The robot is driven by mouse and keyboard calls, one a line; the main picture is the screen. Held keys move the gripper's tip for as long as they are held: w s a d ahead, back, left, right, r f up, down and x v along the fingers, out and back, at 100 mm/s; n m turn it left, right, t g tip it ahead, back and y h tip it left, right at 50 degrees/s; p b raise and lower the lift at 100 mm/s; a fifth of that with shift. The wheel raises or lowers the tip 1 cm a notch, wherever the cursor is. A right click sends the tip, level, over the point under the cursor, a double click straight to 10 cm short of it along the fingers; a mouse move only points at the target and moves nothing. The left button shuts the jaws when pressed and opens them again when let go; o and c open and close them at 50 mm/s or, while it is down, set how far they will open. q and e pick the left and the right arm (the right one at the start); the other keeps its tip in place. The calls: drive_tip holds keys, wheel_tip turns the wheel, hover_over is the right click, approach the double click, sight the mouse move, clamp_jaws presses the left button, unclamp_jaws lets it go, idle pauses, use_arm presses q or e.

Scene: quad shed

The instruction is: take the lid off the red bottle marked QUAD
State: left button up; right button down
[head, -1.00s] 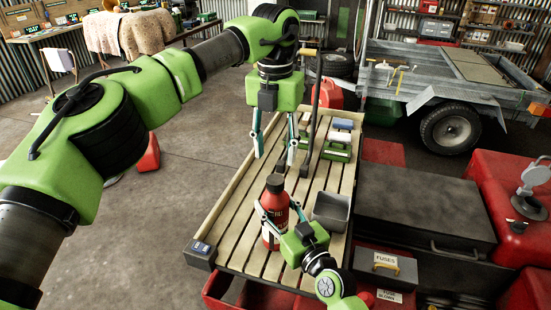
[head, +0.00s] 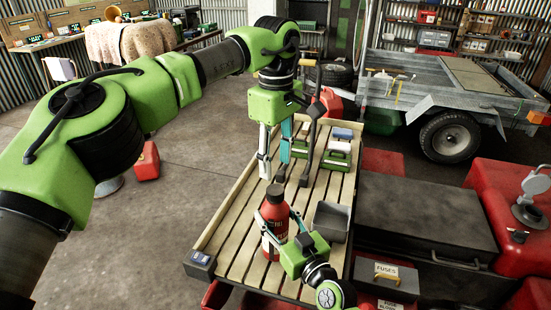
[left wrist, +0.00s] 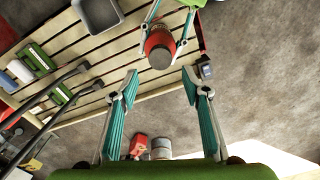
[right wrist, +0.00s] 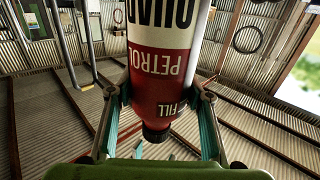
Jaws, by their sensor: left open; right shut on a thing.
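The red bottle (head: 274,225) with a black lid (head: 275,192) stands upright at the near end of the slatted bench. The right wrist view shows its label, QUAD and PETROL (right wrist: 160,62), upside down, with the black lid (right wrist: 156,135) at the bottom. My right gripper (head: 283,216) is shut on the bottle's body from the near right. My left gripper (head: 273,179) is open and empty, pointing down, just above and behind the lid in the head view. In the left wrist view, the bottle (left wrist: 160,35) lies beyond the open fingertips (left wrist: 159,72), with no contact visible.
A grey bin (head: 332,221) stands on the slatted bench (head: 226,232) right of the bottle. Dark and red toolboxes (head: 425,215) crowd the right. Open floor lies left.

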sight(275, 189)
use_arm(q)
drive_tip(key=m, duration=0.5)
drive_tip(key=shift+f, duration=4)
